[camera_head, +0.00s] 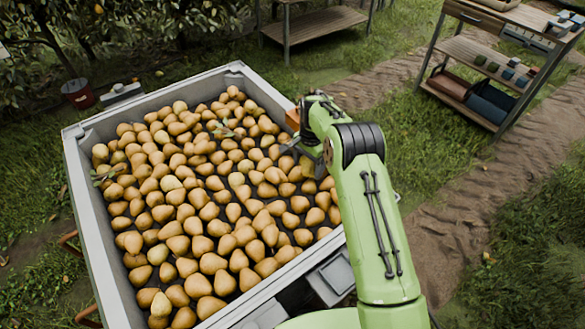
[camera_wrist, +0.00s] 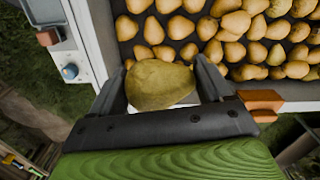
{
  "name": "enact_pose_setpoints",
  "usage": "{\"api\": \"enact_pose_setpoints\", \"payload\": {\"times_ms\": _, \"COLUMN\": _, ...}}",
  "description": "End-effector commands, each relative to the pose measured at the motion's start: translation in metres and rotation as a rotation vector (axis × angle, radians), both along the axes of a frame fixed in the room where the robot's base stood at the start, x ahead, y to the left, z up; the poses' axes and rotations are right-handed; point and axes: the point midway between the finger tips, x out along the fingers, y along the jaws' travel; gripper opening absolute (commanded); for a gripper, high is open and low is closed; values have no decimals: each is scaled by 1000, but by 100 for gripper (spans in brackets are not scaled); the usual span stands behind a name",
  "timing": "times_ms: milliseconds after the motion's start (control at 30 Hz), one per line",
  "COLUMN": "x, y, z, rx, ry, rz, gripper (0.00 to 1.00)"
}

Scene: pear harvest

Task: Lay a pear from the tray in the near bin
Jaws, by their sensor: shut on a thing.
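A large grey bin (camera_head: 88,190) stands in the head view, filled with many yellow-brown pears (camera_head: 195,195). My green arm reaches over its right side. My gripper (camera_wrist: 160,88) is shut on a greenish-yellow pear (camera_wrist: 158,84) in the wrist view, with one dark finger on each side of it. The held pear is over or close to the bin's rim, and other pears (camera_wrist: 235,22) lie beyond it. I cannot identify the tray for certain.
An orange block (camera_wrist: 262,101) shows beside the bin wall in the wrist view. A shelf table (camera_head: 510,15) stands at the upper right and a wooden bench (camera_head: 315,25) at the back. A red bucket (camera_head: 78,93) stands on grass behind the bin. A dirt path (camera_head: 455,235) runs on the right.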

Motion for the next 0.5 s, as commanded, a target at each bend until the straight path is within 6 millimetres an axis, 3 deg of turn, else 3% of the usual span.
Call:
{"api": "enact_pose_setpoints", "payload": {"times_ms": 33, "x": 8, "y": 10, "z": -12, "rx": -5, "ry": -3, "rz": -51, "gripper": 46}}
{"api": "enact_pose_setpoints", "payload": {"times_ms": 200, "x": 23, "y": 33, "z": -21, "rx": -20, "ry": -6, "rz": -206, "gripper": 46}}
{"api": "enact_pose_setpoints", "payload": {"times_ms": 500, "x": 25, "y": 41, "z": -33, "rx": -26, "ry": -7, "rz": -261, "gripper": 46}}
